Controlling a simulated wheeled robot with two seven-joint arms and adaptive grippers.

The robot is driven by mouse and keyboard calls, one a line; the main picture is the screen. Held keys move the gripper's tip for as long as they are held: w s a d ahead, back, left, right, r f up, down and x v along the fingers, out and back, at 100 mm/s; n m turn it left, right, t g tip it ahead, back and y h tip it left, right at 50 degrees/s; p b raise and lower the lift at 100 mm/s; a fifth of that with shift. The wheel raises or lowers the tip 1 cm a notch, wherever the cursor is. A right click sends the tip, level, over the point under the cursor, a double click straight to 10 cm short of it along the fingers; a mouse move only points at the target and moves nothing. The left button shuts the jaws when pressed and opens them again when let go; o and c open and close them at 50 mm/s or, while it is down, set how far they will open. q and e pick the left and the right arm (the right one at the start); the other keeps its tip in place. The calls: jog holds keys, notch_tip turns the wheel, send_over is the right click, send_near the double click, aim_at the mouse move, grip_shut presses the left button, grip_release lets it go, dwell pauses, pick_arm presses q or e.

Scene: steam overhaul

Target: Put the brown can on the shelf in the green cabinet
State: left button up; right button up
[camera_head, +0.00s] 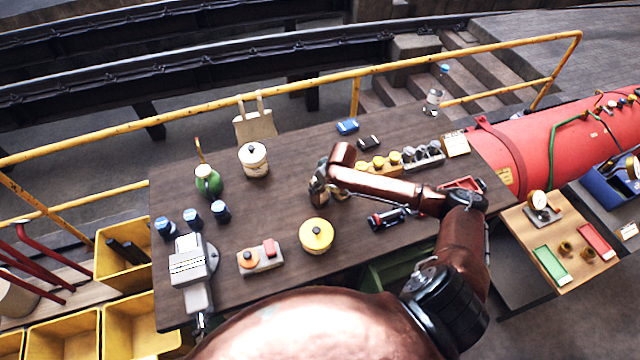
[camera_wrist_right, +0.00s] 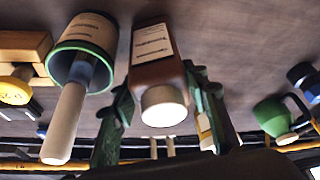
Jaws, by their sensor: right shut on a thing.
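The brown can (camera_wrist_right: 155,73) has a pale label and a white cap and shows in the right wrist view between the green fingers of my right gripper (camera_wrist_right: 160,92). The gripper is shut on it. In the head view my right gripper (camera_head: 320,188) is over the middle of the workbench and mostly hides the can. I cannot tell whether the can touches the bench top. A green surface (camera_head: 390,277) shows below the bench's front edge, largely hidden by my arm; it may be the green cabinet. No shelf is visible. My left gripper is not in view.
A green-rimmed pot with a pale rod (camera_wrist_right: 85,65) stands close beside the can. A yellow round tin (camera_head: 316,236), a cream tin (camera_head: 254,160), a green oil can (camera_head: 208,181) and a vise (camera_head: 190,265) stand on the workbench (camera_head: 285,205). Yellow railing runs behind.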

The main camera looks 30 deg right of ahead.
jog(key=o, duration=1.5)
